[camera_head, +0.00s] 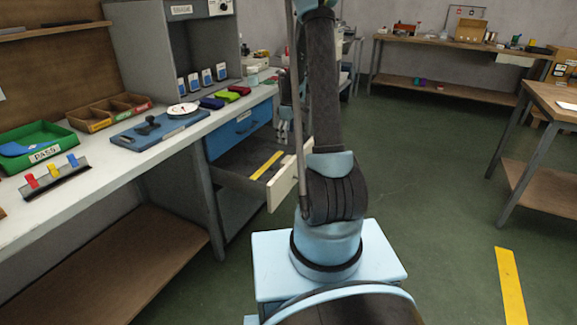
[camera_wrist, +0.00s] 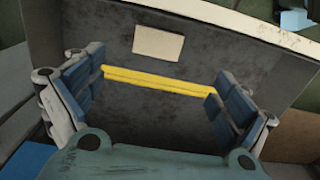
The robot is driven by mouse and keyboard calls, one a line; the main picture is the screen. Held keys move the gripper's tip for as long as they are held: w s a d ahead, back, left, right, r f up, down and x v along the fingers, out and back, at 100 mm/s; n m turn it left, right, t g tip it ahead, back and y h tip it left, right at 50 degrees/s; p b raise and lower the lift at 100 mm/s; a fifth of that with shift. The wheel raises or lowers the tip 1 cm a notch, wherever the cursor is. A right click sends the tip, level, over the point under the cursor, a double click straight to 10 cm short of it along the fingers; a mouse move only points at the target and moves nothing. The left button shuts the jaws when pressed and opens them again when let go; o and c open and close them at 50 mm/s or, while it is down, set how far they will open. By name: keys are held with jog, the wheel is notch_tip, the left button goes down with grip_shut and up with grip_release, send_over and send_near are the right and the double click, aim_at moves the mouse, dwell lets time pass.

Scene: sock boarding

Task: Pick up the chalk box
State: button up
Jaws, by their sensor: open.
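My gripper (camera_wrist: 158,82) is open and empty in the wrist view, with its blue-padded fingers spread over the inside of an open drawer (camera_wrist: 215,55). A small cream rectangle (camera_wrist: 158,42) lies on the dark drawer floor, beyond the fingertips; it may be the chalk box, but I cannot read any label on it. A long yellow strip (camera_wrist: 160,80) lies across the drawer floor and shows between the fingers. In the head view the open drawer (camera_head: 282,187) shows under the bench with the yellow strip (camera_head: 267,165) inside; my arm hides part of that area.
A shut blue drawer (camera_head: 238,129) sits just above the open one. The bench top (camera_head: 110,160) holds a green PASS tray (camera_head: 37,146), wooden bins (camera_head: 107,112), a blue board with a dial gauge (camera_head: 160,127) and several coloured boxes.

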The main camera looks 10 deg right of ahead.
aim_at(288, 160)
notch_tip(288, 160, down, 14)
jog(key=shift+w+r, duration=0.1)
jog(key=shift+w, duration=0.05)
dwell(0.7)
jog(key=c, duration=1.2)
